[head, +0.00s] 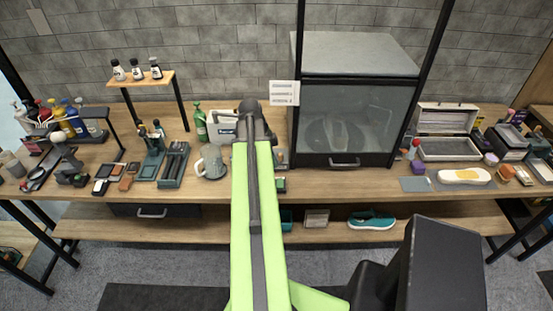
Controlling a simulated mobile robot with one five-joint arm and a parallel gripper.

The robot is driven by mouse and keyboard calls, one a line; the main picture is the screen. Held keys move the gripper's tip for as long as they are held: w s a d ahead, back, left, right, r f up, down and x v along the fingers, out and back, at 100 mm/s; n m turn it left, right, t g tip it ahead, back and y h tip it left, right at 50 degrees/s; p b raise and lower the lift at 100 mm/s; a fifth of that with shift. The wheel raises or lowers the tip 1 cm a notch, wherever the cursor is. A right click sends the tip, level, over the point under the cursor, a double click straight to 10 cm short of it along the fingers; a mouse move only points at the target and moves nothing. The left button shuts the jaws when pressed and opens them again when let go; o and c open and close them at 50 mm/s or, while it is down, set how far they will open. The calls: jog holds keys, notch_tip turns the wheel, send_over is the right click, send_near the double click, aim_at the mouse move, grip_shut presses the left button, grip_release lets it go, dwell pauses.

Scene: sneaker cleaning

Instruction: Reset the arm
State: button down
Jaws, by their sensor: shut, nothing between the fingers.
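My green arm (254,225) rises from the bottom middle of the head view and reaches over the front of the workbench. Its dark far joint (252,118) is in front of the bench's back middle, left of the glass-fronted cabinet. I cannot make out my gripper's fingers; they are hidden behind the arm or out of the picture. I see nothing held.
The wooden bench (230,185) carries a glass-fronted cabinet (345,125), a grey mug (211,163), a green bottle (200,124) and a white-yellow brush-like item (464,176). A teal sneaker (371,219) lies on the lower shelf (170,227).

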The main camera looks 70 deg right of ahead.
jog(key=shift+v, duration=0.85)
jog(key=shift+a, duration=0.15)
jog(key=w+a+f+n+t+b, duration=0.3)
jog(key=w+a+n, duration=0.5)
jog(key=w+a, duration=1.75)
jog(key=w+a+f+n+b, duration=0.1)
jog(key=w+a+n, duration=0.1)
jog(key=a+n, duration=0.9)
jog(key=w+a+f+n+y, duration=0.1)
jog(key=w+a+f+n, duration=0.1)
jog(key=a+n, duration=1)
jog(key=a, duration=0.5)
jog(key=shift+w+a+y+b, duration=0.25)
jog(key=shift+w+y+b, duration=0.05)
jog(key=shift+w+b, duration=0.05)
